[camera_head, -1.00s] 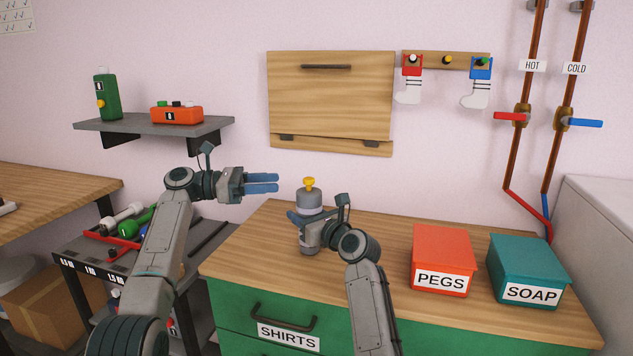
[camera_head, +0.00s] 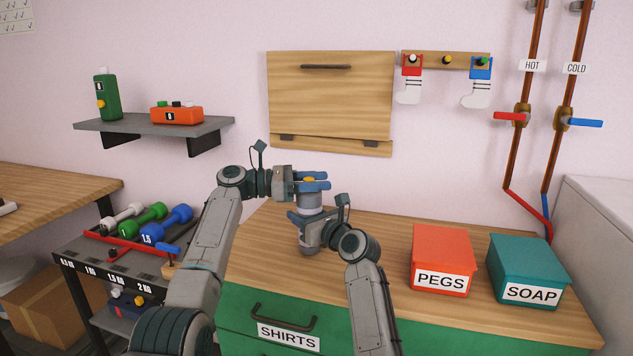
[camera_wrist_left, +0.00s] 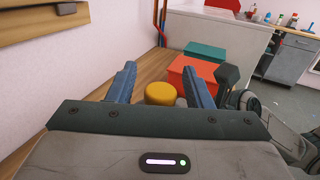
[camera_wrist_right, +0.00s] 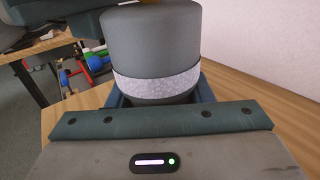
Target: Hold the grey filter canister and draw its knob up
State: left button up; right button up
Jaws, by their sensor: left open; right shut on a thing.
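The grey filter canister (camera_head: 311,203) stands upright on the wooden counter top, with a pale band around it in the right wrist view (camera_wrist_right: 156,67). My right gripper (camera_head: 303,220) is shut on the canister's lower body, its fingers on either side in the right wrist view. The yellow knob (camera_head: 309,180) is on top of the canister. My left gripper (camera_head: 312,181) is open at knob height. In the left wrist view the round yellow knob (camera_wrist_left: 160,93) lies between the two blue fingers, with a gap visible on the left side. The canister's base is partly hidden by my right gripper.
A red PEGS box (camera_head: 441,256) and a teal SOAP box (camera_head: 528,268) stand on the counter to the right. A wooden fold-up panel (camera_head: 330,97) is on the wall behind. Dumbbells (camera_head: 144,219) lie on a rack at left. The counter between canister and PEGS box is clear.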

pick_arm(q)
jog(key=shift+c, duration=0.5)
grip_shut()
jog(key=shift+r, duration=1.8)
pick_arm(e)
jog(key=shift+f, duration=0.1)
pick_arm(q)
jog(key=shift+c, duration=0.3)
grip_release()
jog(key=shift+o, duration=0.8)
jog(key=s+a, duration=0.1)
jog(key=a, duration=1.1)
